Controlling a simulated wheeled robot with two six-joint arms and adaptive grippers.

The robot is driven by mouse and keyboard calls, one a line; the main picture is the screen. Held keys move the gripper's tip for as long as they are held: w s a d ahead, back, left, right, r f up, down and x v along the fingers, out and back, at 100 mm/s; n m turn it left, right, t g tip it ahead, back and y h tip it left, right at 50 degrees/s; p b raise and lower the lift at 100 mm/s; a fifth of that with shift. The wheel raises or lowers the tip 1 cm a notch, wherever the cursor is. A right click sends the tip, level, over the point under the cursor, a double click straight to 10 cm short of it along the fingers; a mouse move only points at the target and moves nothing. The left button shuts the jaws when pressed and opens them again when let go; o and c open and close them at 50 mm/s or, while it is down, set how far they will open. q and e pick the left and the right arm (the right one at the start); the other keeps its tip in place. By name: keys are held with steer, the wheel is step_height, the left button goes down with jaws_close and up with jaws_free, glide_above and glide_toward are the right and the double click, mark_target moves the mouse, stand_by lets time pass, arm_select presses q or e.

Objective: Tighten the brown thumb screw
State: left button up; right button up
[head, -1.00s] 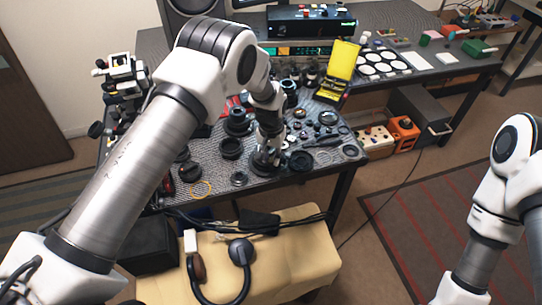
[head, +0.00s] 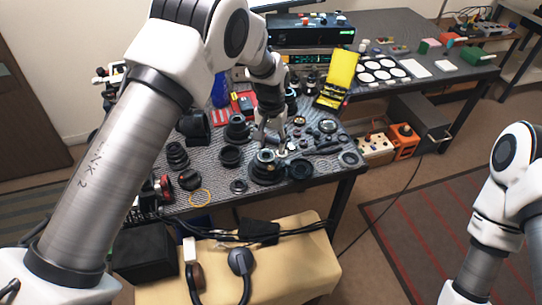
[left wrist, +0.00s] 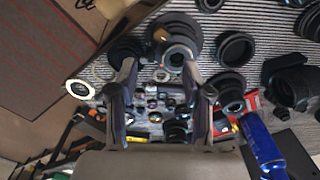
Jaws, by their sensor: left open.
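A round dark lens assembly (head: 267,172) stands near the front edge of the table. In the left wrist view the same lens assembly (left wrist: 184,24) shows at the top, with a small brown thumb screw (left wrist: 160,35) on its side. In the head view I cannot clearly pick out the screw. My left gripper (head: 273,147) is open, above and just behind the lens assembly. In the left wrist view its two fingertips (left wrist: 160,68) are spread, with nothing between them; the screw lies beyond them. My right arm shows at the right edge, its gripper out of frame.
Loose black rings and lens parts surround the assembly, including a ring (head: 300,168) on its right and a ring (head: 230,156) on its left. A yellow case (head: 341,70) stands open farther back. A blue object (left wrist: 262,143) shows in the left wrist view.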

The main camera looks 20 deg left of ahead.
arm_select(q)
steer(key=shift+r, duration=0.9)
